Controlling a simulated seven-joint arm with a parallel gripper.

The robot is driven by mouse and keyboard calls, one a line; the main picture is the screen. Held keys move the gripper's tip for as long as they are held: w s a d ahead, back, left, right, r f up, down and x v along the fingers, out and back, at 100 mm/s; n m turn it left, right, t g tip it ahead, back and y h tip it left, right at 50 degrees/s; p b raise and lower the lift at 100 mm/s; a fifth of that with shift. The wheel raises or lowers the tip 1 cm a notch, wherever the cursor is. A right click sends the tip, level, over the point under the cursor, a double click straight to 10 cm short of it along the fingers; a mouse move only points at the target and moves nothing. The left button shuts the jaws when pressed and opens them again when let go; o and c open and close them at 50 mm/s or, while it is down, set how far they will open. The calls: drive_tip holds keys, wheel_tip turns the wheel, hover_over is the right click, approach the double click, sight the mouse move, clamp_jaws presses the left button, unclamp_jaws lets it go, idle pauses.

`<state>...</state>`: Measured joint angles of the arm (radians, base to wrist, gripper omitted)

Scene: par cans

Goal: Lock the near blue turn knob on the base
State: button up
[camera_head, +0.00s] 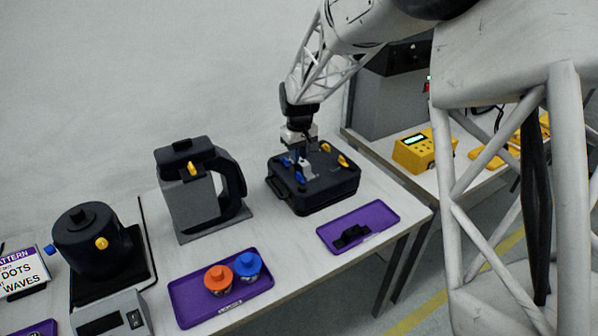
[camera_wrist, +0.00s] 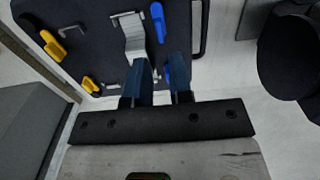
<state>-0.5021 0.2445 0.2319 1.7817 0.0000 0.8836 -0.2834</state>
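The base (camera_head: 325,193) is a dark box on the table, with blue and yellow turn knobs on top. The near blue knob (camera_head: 300,178) also shows near the top of the wrist view (camera_wrist: 158,22), beyond my fingertips. The far blue knob (camera_head: 285,161) appears in the wrist view (camera_wrist: 166,73) by the gap between my fingers; contact cannot be told. My gripper (camera_head: 299,156) points down over the base. Its blue fingers (camera_wrist: 161,75) stand apart with a gap. A silver bracket (camera_wrist: 134,38) rises beside the knobs, ahead of the left finger.
Two yellow knobs (camera_head: 342,160) (camera_head: 325,147) sit on the base's other side. A dark grey jug (camera_head: 190,195) stands left of the base. Purple trays (camera_head: 375,213) (camera_head: 205,307) lie in front, one holding orange and blue capped cans. A yellow device (camera_head: 413,152) is at right.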

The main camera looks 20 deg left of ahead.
sight(299, 173)
drive_tip(key=shift+f, duration=3.4)
clamp_jaws()
